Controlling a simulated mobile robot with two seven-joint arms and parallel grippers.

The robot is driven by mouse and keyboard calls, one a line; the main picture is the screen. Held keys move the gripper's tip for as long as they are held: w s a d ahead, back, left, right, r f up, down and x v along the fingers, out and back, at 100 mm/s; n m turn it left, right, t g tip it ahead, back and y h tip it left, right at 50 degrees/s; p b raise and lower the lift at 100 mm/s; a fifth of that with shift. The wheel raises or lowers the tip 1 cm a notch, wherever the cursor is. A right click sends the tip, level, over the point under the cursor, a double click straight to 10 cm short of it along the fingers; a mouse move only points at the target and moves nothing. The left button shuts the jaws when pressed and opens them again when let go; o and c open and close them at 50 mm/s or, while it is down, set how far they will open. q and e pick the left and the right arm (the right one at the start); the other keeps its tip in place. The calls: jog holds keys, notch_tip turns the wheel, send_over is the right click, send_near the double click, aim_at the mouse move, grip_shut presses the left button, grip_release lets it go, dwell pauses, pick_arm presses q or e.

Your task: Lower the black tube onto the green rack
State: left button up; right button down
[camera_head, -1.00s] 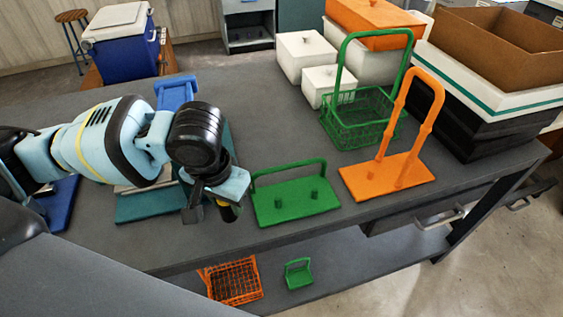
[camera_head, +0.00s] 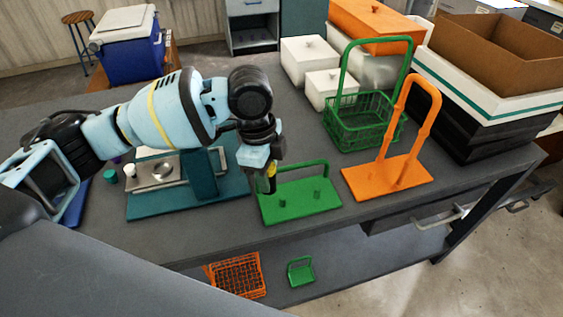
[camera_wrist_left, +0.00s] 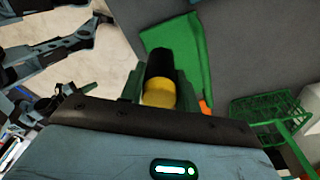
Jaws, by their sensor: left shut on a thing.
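My left gripper (camera_head: 270,177) is shut on the black tube (camera_wrist_left: 161,64), which has a yellow band around it. In the wrist view the tube sticks out between the fingers, black end away from me. In the head view only a little of the tube shows below the wrist. The green rack (camera_head: 300,207) is a flat plate with short pegs and a raised handle along its back. The plate also shows in the left wrist view (camera_wrist_left: 190,45). The gripper is above the rack's left back corner; I cannot tell the exact gap. My right gripper is out of view.
An orange rack (camera_head: 388,179) with a tall handle stands right of the green one. A green wire basket (camera_head: 362,125) is behind. A teal-based stand (camera_head: 186,203) with a metal cup is to the left. White boxes (camera_head: 309,58) stand at the back.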

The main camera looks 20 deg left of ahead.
pick_arm(q)
jog(key=shift+w+d+r+m+g+p, duration=0.15)
jog(key=shift+w+d+r+m, duration=0.25)
jog(key=shift+m, duration=0.85)
jog(key=shift+w+d+r+m+g+p, duration=0.1)
jog(key=shift+w+d+r+m, duration=0.25)
jog(key=shift+m, duration=0.85)
jog(key=shift+w+d+r+m+g+p, duration=0.15)
jog(key=shift+w+d+m, duration=0.3)
jog(key=shift+m, duration=0.8)
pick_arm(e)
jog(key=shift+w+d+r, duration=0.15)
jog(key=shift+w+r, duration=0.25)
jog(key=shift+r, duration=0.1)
pick_arm(q)
jog(key=shift+s+d+f, duration=0.1)
jog(key=shift+s, duration=0.1)
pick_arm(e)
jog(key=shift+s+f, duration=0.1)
